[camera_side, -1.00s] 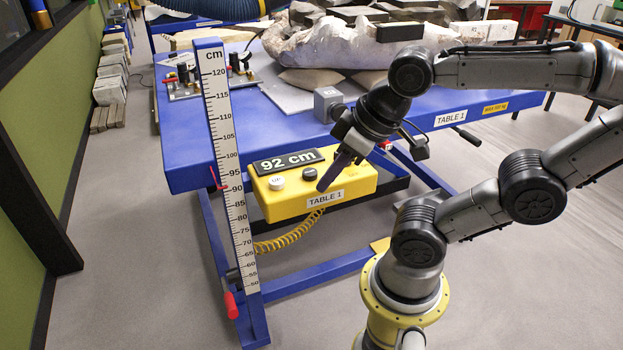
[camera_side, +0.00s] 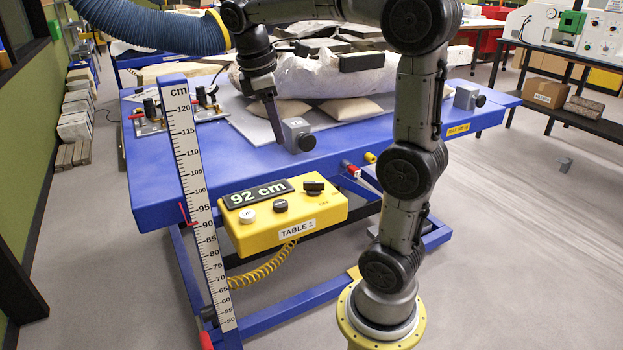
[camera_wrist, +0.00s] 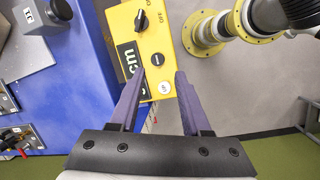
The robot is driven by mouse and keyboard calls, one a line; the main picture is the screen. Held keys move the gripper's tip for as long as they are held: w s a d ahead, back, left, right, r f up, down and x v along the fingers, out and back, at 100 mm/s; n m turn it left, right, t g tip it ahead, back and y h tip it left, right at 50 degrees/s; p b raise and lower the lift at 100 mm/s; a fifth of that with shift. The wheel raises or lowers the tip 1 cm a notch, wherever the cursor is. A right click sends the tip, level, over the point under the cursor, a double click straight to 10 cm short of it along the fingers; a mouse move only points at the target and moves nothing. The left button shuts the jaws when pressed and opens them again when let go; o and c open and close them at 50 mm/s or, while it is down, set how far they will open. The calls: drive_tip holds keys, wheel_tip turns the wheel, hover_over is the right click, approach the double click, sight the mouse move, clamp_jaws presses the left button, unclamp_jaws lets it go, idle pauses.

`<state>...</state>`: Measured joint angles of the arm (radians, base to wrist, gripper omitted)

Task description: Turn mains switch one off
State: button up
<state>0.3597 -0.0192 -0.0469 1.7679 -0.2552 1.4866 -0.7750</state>
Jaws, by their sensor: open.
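The yellow control box (camera_side: 262,236), labelled TABLE 1, hangs at the blue table's front edge. The black rotary switch (camera_side: 314,187) stands on its right part, with small ON/OFF lettering beside it; its setting is hard to read. It also shows in the wrist view (camera_wrist: 141,20), beyond my fingertips. My gripper (camera_wrist: 160,74) is open and empty, pointing over the box's display end in that picture. In the side view my gripper (camera_side: 276,138) is above the table, beside a grey block, behind and left of the switch. No contact with the switch shows.
A 92 cm display (camera_side: 258,193), a white button (camera_side: 247,216) and a black button (camera_side: 280,206) share the box. Grey blocks with black knobs (camera_side: 297,131) stand on the table (camera_side: 235,160). A height scale (camera_side: 190,160) stands left. A blue hose (camera_side: 150,25) hangs above.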

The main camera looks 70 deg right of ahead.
drive_tip(key=w+d+f+m+g, duration=0.1)
drive_tip(key=w+d+f+g, duration=0.15)
drive_tip(key=d, duration=0.35)
drive_tip(key=m+y, duration=0.1)
approach(314, 182)
drive_tip(key=x, duration=0.8)
drive_tip(key=shift+f, duration=0.4)
clamp_jaws()
